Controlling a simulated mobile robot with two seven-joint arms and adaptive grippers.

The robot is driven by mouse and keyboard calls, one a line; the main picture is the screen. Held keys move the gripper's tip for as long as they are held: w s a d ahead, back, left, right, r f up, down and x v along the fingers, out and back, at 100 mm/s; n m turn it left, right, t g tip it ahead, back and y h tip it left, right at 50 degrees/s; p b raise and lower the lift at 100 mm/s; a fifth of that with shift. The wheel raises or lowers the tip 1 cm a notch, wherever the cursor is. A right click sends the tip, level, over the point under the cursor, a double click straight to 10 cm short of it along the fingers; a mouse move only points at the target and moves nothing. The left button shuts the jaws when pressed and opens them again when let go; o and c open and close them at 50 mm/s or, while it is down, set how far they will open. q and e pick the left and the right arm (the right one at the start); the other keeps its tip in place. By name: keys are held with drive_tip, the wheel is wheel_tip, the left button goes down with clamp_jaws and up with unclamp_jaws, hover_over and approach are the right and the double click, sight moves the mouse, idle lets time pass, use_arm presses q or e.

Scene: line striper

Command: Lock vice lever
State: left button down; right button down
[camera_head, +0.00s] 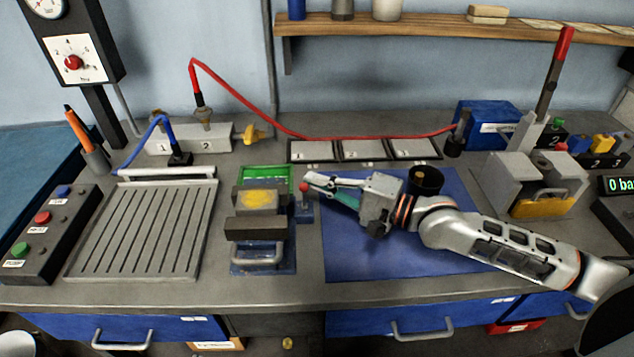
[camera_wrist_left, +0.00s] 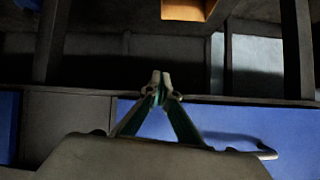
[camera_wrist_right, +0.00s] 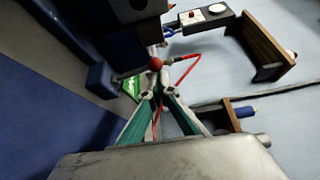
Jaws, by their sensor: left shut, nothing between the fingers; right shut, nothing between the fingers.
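The vice (camera_head: 242,228) stands on the bench left of the blue mat, with a yellow-topped block (camera_head: 258,199) at its jaws. Its small lever with a red ball knob (camera_head: 304,187) stands upright on the vice's right side; the knob also shows in the right wrist view (camera_wrist_right: 155,63). My right gripper (camera_head: 310,181) is shut and empty, its tips right beside the knob; I cannot tell whether they touch. In the right wrist view its tips (camera_wrist_right: 157,96) lie just below the knob. My left gripper (camera_wrist_left: 160,80) is shut and empty, low before the bench drawers, outside the head view.
A green tray (camera_head: 265,176) lies behind the vice. A grooved plate (camera_head: 140,230) is to its left, and a blue mat (camera_head: 370,255) under my right arm. A red hose (camera_head: 300,134) runs along the back. A grey device with an upright red-handled lever (camera_head: 562,50) stands at right.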

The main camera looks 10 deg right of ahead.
drive_tip(key=shift+s+a+f+n+t+y+b, duration=0.1)
drive_tip(key=shift+s+n+t+y+b, duration=0.15)
drive_tip(key=shift+s+n+b, duration=0.2)
drive_tip(key=shift+s+a+f+n+t+y+b, duration=0.15)
drive_tip(key=shift+s+n+y+b, duration=0.15)
drive_tip(key=shift+n, duration=0.25)
drive_tip(key=shift+s+n+y+b, duration=0.65)
drive_tip(key=shift+n+b, duration=0.35)
drive_tip(key=shift+n, duration=0.2)
drive_tip(key=shift+r, duration=0.15)
